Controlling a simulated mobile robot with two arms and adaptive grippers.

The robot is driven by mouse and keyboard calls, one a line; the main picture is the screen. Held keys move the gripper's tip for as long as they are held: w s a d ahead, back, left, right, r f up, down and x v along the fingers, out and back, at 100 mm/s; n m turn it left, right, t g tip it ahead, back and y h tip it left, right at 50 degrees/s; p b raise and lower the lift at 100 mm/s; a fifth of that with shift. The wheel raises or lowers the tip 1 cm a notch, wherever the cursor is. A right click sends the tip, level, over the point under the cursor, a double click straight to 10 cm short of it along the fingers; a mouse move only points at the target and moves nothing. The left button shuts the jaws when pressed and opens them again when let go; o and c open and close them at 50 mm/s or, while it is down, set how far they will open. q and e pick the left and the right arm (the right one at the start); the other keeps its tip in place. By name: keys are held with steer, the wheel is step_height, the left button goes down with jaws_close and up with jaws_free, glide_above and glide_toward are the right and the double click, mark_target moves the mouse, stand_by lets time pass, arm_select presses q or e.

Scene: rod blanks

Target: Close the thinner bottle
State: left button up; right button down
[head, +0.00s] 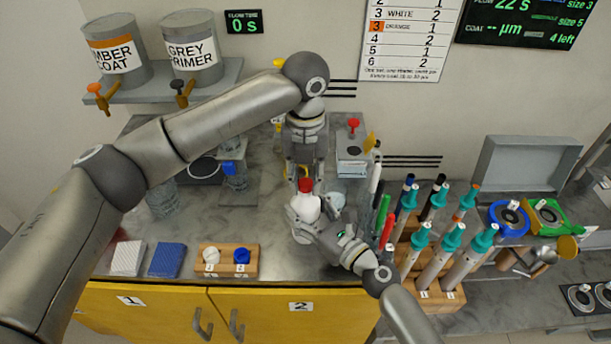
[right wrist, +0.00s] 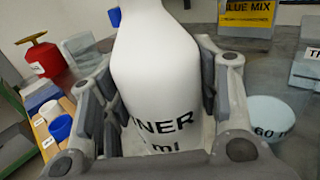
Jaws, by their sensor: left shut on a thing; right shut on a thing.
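The thinner bottle (head: 303,208) is white and stands upright on the grey counter. In the right wrist view the thinner bottle (right wrist: 160,75) fills the middle, with black lettering ending in "NNER"; its top is out of frame. My right gripper (head: 312,222) is shut around the bottle's body, with fingers on both sides. A red cap (head: 305,185) is at the top of the bottle in the head view. My left gripper (head: 305,178) points straight down from above and is shut on the red cap. I cannot tell whether the cap is fully seated.
A wooden block (head: 228,262) with a white and a blue cap stands at the front, beside blue (head: 167,260) and white pads. A rack of teal-topped tubes (head: 438,265) and several pens crowd the right. A pale bowl (right wrist: 275,118) stands near the bottle.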

arm_select(q)
steer(key=m, duration=1)
steer(key=o, duration=0.7)
steer(key=shift+c, duration=0.2)
steer(key=shift+r, duration=2.2)
steer(key=shift+c, duration=0.4)
